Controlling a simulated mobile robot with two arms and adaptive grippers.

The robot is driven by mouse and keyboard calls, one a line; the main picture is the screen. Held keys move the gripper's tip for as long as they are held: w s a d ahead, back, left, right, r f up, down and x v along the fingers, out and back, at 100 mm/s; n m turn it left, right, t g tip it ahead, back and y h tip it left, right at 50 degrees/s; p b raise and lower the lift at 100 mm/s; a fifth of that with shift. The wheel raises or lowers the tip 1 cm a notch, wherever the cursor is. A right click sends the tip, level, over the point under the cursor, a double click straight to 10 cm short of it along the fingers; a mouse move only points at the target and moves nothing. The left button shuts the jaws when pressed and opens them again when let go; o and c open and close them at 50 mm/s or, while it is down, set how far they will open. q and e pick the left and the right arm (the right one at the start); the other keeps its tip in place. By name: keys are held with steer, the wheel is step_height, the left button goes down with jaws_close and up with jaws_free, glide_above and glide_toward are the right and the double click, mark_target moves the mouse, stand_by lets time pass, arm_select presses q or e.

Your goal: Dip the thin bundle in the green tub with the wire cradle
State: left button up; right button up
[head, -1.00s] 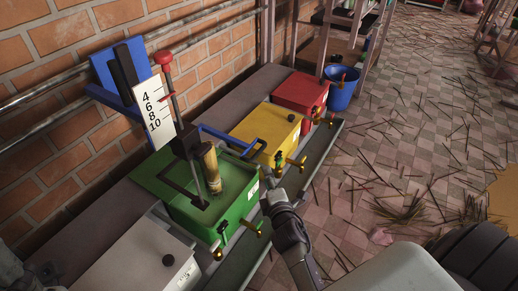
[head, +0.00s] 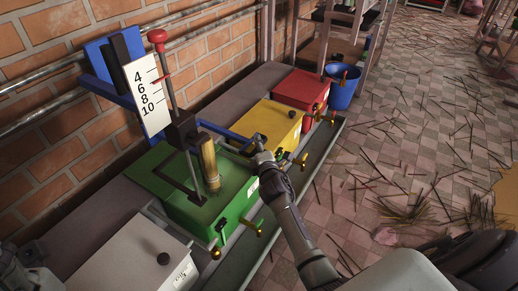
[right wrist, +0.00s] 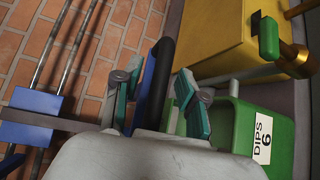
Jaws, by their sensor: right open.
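The green tub (head: 222,215) stands in a row against the brick wall; its label in the right wrist view reads "DIPS 6" (right wrist: 262,145). A thin golden-brown bundle (head: 209,165) hangs upright in the dark wire cradle (head: 180,186) at the tub; whether its lower end touches liquid is unclear. A blue lever (head: 222,132) runs from the cradle's post towards the right. My right gripper (head: 260,143) is at its end. In the right wrist view, the open fingers (right wrist: 157,100) stand either side of the lever's black grip (right wrist: 158,75).
A white scale (head: 145,97) marked 4, 6, 8, 10 stands beside a rod with a red knob (head: 157,36). Yellow (head: 268,128), red (head: 301,92) and grey (head: 130,255) tubs flank the green one. A blue bucket (head: 342,90) stands beyond. Sticks litter the floor.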

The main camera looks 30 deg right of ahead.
steer(key=shift+c, duration=0.3)
jaws_close()
